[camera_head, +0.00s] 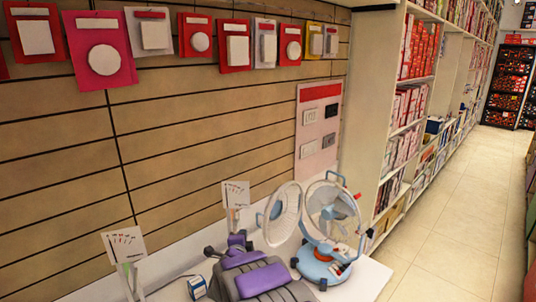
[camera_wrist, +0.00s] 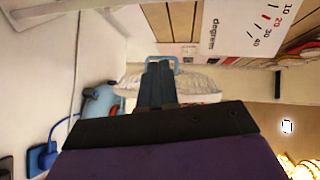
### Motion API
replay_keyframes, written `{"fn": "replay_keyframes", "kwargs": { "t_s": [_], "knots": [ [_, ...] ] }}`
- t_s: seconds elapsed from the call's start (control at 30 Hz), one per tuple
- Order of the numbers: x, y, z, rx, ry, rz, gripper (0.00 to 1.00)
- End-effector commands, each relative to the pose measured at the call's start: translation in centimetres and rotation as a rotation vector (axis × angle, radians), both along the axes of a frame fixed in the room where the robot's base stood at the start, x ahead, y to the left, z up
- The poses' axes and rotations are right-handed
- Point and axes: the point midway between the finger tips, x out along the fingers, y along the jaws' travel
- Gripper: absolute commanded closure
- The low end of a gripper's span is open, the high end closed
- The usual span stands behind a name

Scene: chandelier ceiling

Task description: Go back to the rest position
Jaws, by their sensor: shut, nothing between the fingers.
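My gripper (camera_wrist: 158,84) shows in the wrist view with its dark fingers together and nothing held between them. Its purple body fills the bottom of that view. In the head view, purple and grey parts of my own body and arm show at the bottom middle, over the white counter (camera_head: 372,281). I cannot clearly make out the fingertips there.
A light-blue and white fan-like device (camera_head: 322,268) stands on the counter, right of my arm. Small cards (camera_head: 124,245) stand to the left. A slatted wall (camera_head: 215,120) with hanging packs rises behind. Shelves (camera_head: 405,120) and a clear tiled aisle (camera_head: 465,200) lie right.

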Motion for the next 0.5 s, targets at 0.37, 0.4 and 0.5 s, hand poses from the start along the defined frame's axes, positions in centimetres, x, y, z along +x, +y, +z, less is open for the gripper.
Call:
{"fn": "replay_keyframes", "kwargs": {
  "t_s": [0.37, 0.4, 0.5],
  "knots": [
    [-7.1, -2.2, 4.5, -0.252, 0.311, 0.328, 1.0],
    [-8.2, -2.6, 5.0, -0.279, 0.339, 0.363, 1.0],
    [-11.4, -4.1, 5.8, -0.352, 0.416, 0.455, 1.0]
  ]
}}
